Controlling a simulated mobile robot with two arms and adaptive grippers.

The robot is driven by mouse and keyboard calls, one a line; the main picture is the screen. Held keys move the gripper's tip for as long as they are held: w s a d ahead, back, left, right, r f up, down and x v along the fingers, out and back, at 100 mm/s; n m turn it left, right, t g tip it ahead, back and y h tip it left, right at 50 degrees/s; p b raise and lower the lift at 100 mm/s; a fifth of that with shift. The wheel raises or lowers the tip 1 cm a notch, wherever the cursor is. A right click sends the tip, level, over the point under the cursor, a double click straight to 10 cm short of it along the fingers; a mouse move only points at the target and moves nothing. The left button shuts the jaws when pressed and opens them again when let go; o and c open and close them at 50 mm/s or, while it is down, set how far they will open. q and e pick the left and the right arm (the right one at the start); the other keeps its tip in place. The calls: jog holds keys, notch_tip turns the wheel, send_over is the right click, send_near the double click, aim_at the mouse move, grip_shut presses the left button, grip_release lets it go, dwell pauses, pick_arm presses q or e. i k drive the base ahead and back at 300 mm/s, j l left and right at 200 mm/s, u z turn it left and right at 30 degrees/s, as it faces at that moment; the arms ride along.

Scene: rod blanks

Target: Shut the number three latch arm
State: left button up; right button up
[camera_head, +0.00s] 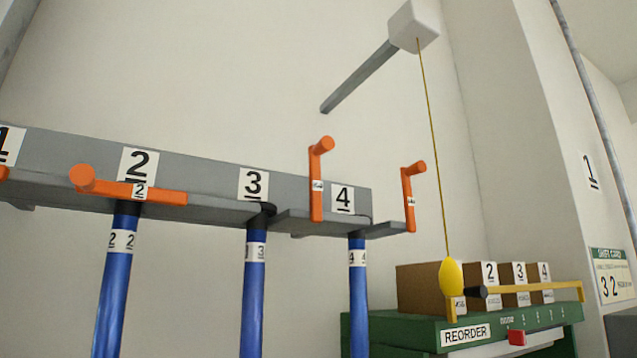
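The number three latch arm, an orange lever (316,195) with a round knob at its top, stands upright at the right of the "3" plate (253,184) on the grey rail. Its small tag is too small to read. The blue rod (253,290) marked 3 hangs below the rail in a dark slot, with no lever across it. The number two latch arm (140,190) lies level across the front of its rod (115,290). The lever by the "4" plate (408,195) stands upright. Neither of my grippers is in view.
A yellow bob (452,278) hangs on a cord from a white box (413,25) on a grey bracket, right of the rail. Behind it, a green stand (400,334) labelled REORDER carries cardboard boxes (420,288), with a yellow bar (540,289) in front. Space before the rail looks clear.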

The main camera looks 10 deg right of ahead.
aim_at(326, 143)
jog(key=k+l+u, duration=0.2)
jog(key=u, duration=0.15)
jog(key=k+l+u, duration=0.5)
jog(key=u, duration=0.2)
